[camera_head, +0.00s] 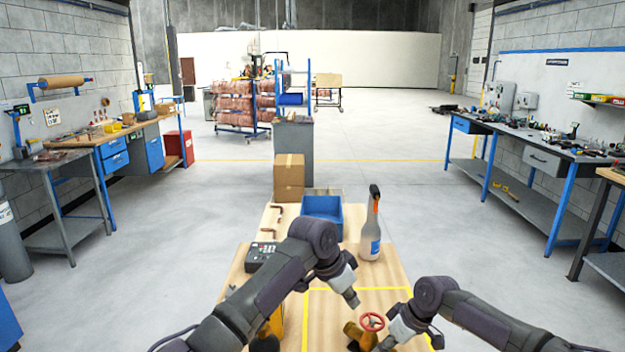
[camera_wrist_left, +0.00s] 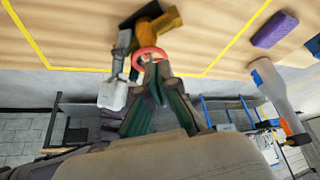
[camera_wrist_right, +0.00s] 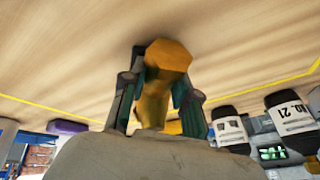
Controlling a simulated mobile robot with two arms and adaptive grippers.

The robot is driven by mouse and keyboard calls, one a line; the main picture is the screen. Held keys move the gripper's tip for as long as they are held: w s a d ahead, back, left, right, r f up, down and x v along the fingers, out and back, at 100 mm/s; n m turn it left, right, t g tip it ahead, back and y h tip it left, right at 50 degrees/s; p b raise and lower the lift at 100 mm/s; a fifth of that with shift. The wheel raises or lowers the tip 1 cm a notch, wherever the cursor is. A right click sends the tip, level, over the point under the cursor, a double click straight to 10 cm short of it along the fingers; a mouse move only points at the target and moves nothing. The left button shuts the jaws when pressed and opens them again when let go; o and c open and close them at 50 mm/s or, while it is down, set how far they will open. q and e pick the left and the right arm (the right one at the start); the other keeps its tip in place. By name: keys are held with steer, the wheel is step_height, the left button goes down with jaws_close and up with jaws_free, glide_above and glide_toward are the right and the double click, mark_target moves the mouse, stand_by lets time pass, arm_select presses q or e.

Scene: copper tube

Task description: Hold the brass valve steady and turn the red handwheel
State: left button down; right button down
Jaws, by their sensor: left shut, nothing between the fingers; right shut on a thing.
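The brass valve (camera_head: 358,334) stands near the front edge of the wooden table; it also shows in the left wrist view (camera_wrist_left: 168,24). In the right wrist view the valve (camera_wrist_right: 163,85) sits between the fingers of my right gripper (camera_wrist_right: 158,100), which is shut on it. The red handwheel (camera_head: 372,321) is on top of the valve; it also shows in the left wrist view (camera_wrist_left: 150,53). My left gripper (camera_head: 354,301) is shut and empty, its fingertips close to the wheel. I cannot tell whether they touch it.
A blue bin (camera_head: 322,208), a spray bottle (camera_head: 369,240), a black device (camera_head: 262,256) and copper pipe pieces (camera_head: 272,222) stand farther back on the table. A purple block (camera_wrist_left: 275,29) lies on the tabletop. A cardboard box (camera_head: 289,177) is behind. Yellow lines mark the tabletop.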

mark_target(372, 324)
arm_select(q)
step_height(372, 324, down, 6)
stand_by(0.5)
steer(key=shift+s+d, duration=0.1)
steer(key=shift+d, duration=0.2)
stand_by(0.6)
steer(key=shift+s, duration=0.25)
steer(key=shift+s+d, duration=0.4)
steer(key=shift+s, duration=0.2)
steer(key=shift+s+d, duration=0.4)
steer(key=shift+s, duration=0.2)
steer(key=shift+d, duration=0.1)
steer(key=shift+s, duration=0.15)
